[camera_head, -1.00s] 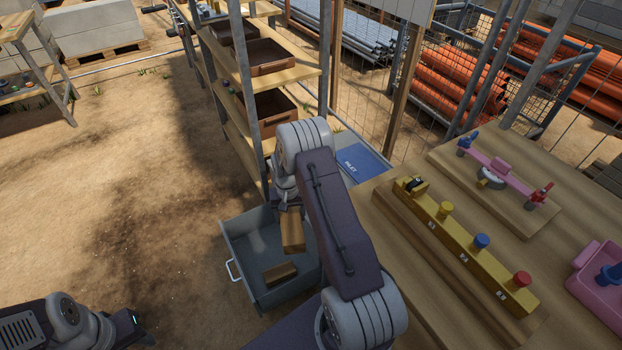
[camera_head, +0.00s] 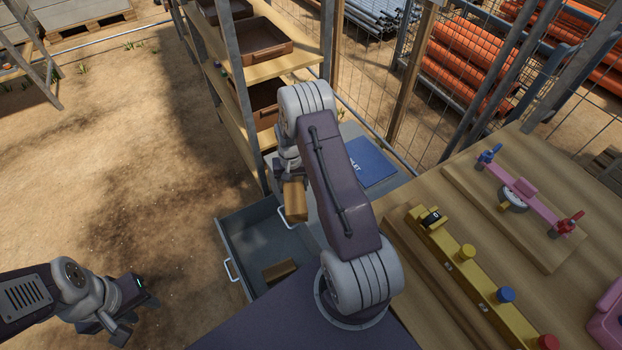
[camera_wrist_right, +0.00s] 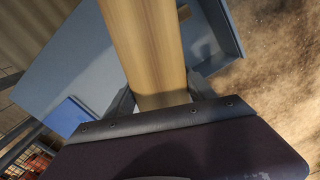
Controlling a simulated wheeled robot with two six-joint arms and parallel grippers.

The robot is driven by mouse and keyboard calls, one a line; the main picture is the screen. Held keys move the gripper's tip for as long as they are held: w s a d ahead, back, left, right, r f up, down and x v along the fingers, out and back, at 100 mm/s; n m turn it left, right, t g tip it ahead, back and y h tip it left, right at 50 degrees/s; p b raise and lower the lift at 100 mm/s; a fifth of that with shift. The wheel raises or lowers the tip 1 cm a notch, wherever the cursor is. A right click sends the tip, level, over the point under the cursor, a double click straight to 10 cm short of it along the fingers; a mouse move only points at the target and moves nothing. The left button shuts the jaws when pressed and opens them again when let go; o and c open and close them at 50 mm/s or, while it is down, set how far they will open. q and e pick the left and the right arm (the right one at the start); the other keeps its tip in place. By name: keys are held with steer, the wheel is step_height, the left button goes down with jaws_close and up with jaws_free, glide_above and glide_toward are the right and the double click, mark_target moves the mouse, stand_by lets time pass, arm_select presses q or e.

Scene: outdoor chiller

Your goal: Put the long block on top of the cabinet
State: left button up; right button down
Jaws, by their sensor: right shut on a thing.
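My right gripper (camera_head: 291,180) is shut on a long wooden block (camera_head: 294,203), which hangs beneath it in the head view. The block (camera_wrist_right: 146,45) also runs up from the jaws (camera_wrist_right: 162,97) in the right wrist view. The grey cabinet (camera_head: 398,180) stands partly hidden behind my right arm, with a blue booklet (camera_head: 371,161) on its top. The held block is in front of the cabinet, by a handle on its front. Below, a drawer (camera_head: 245,228) is pulled out. My left gripper (camera_head: 134,314) is low at the left, away from the block; its jaws are unclear.
Another wooden block (camera_head: 279,269) lies in the open drawer. A shelf rack (camera_head: 283,62) with brown trays stands behind the cabinet. At right a wooden table (camera_head: 545,165) carries a yellow peg bar (camera_head: 480,278) and a pink bar (camera_head: 535,203). Bare ground is free at left.

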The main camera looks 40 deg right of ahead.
steer(key=shift+d+f, duration=0.15)
steer(key=shift+d, duration=0.25)
steer(key=w+d+f, duration=0.1)
steer(key=d+f, duration=0.1)
steer(key=d, duration=0.1)
steer(key=w+d+f+b, duration=0.1)
steer(key=d+f, duration=0.1)
steer(key=d, duration=0.1)
steer(key=w+d+f+b, duration=0.1)
steer(key=d+f, duration=0.1)
steer(key=shift+w+d, duration=0.2)
steer(key=shift+d, duration=0.2)
steer(key=shift+w+d+f, duration=0.15)
steer(key=shift+w+d, duration=0.05)
steer(key=shift+d, duration=0.3)
step_height(320, 180, down, 4)
steer(key=shift+r+b, duration=0.25)
steer(key=shift+b, duration=0.15)
steer(key=shift+f, duration=0.25)
